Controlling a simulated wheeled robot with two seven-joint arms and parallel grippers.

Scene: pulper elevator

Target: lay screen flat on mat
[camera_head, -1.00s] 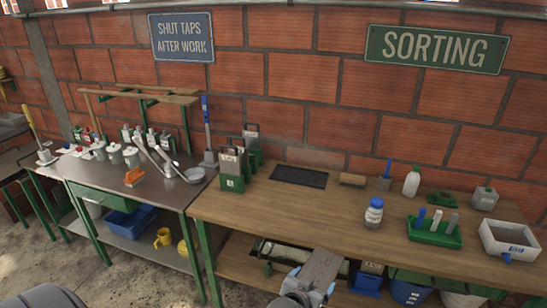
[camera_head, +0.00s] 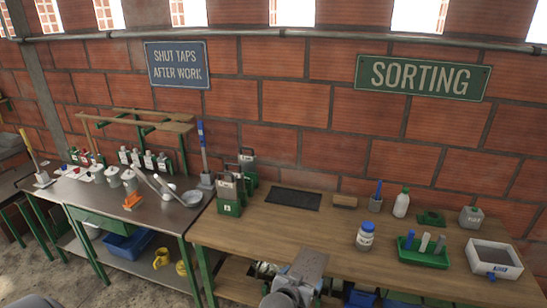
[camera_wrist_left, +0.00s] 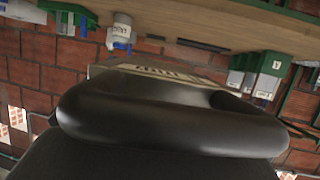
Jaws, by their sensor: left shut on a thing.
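My left gripper (camera_head: 305,268) comes in at the bottom centre of the head view, in front of the table's near edge; its fingertips are hidden there. In the left wrist view, a thick black loop handle (camera_wrist_left: 170,125) fills the middle, with a pale labelled body behind it. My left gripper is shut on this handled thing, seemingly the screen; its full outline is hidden. The dark mat (camera_head: 293,198) lies bare on the wooden table, towards the wall. It also shows in the left wrist view (camera_wrist_left: 202,45), which looks upside down. My right gripper is out of view.
A green rack (camera_head: 229,207) with handled grey pieces stands left of the mat. A brush (camera_head: 344,201) lies right of it. A blue-capped jar (camera_head: 365,236), white bottle (camera_head: 401,204), green tray (camera_head: 422,257) and pale box (camera_head: 493,258) stand farther right. The wooden tabletop (camera_head: 290,229) before the mat is clear.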

